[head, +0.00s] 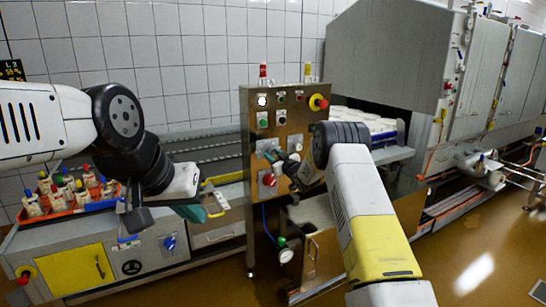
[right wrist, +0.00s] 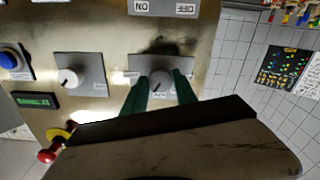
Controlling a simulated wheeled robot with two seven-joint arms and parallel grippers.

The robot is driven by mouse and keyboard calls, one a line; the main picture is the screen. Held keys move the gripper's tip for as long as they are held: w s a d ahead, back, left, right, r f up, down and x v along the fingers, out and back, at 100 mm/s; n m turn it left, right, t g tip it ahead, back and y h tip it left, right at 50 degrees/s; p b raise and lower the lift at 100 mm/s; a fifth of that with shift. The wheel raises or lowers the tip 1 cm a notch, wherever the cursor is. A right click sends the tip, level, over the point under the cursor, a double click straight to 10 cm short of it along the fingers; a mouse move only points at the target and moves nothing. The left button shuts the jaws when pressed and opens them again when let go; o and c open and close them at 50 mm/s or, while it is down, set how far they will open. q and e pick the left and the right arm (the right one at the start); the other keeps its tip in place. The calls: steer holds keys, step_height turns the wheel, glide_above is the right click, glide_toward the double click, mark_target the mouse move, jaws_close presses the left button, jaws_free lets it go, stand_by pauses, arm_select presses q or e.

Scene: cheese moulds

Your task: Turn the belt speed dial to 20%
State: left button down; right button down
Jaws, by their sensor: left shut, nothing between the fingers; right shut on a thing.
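A dial (right wrist: 160,76) with a grey knob on a square plate sits on the metal control panel (head: 252,118) in the right wrist view. The two green fingers of my right gripper (right wrist: 161,88) are shut on this knob, one on each side. Its scale and the printed labels are too small to read. In the head view my right gripper (head: 277,158) is at the panel's face, and the arm partly hides the panel. My left gripper (head: 205,209) is shut and empty, left of the panel above the conveyor's front.
A second dial (right wrist: 70,78), a blue button (right wrist: 11,61) and a small green display (right wrist: 38,100) sit beside the held dial. A red emergency button (head: 318,102) is on the panel's upper right.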

steer(key=n, duration=0.6)
steer(key=shift+n, duration=0.3)
steer(key=n, duration=1.1)
steer(key=shift+n, duration=0.3)
steer(key=n, duration=0.5)
steer(key=shift+n, duration=0.3)
steer(key=c, duration=1)
jaws_free()
steer(key=shift+r, duration=0.1)
steer(key=shift+o, duration=0.2)
